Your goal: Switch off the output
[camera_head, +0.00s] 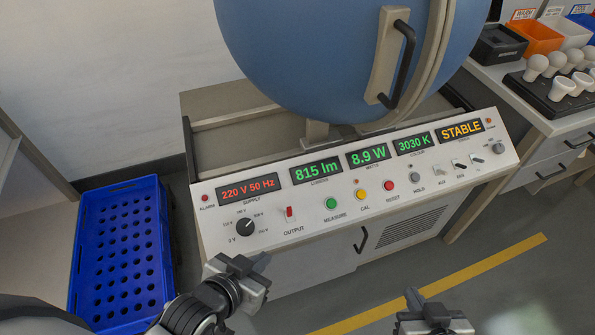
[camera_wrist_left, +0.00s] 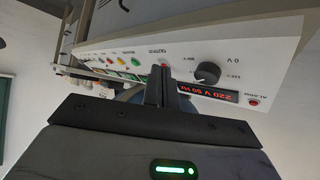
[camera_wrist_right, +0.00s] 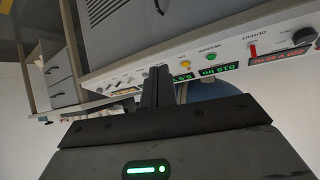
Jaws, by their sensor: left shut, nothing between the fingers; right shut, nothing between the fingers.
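The control panel (camera_head: 370,185) slopes across the front of the bench below a big blue sphere (camera_head: 330,50). The OUTPUT switch (camera_head: 289,213) is a small red lever on its left part, right of the black supply knob (camera_head: 246,227). The displays are lit: 220 V 50 Hz (camera_head: 248,188), 815 lm, 8.9 W, 3030 K and STABLE. My left gripper (camera_head: 250,270) is shut and empty, in front of and below the panel's left part, apart from the switch. In the left wrist view its fingertips (camera_wrist_left: 160,70) partly cover the switch area. My right gripper (camera_head: 435,318) is shut and empty, low in front of the cabinet.
Green MEASURE (camera_head: 330,203), yellow CAL (camera_head: 360,194) and red RESET (camera_head: 387,186) buttons lie right of the switch. A black cabinet handle (camera_head: 361,240) sticks out below. A blue crate (camera_head: 120,255) stands at left; a bulb tray (camera_head: 550,95) is at right.

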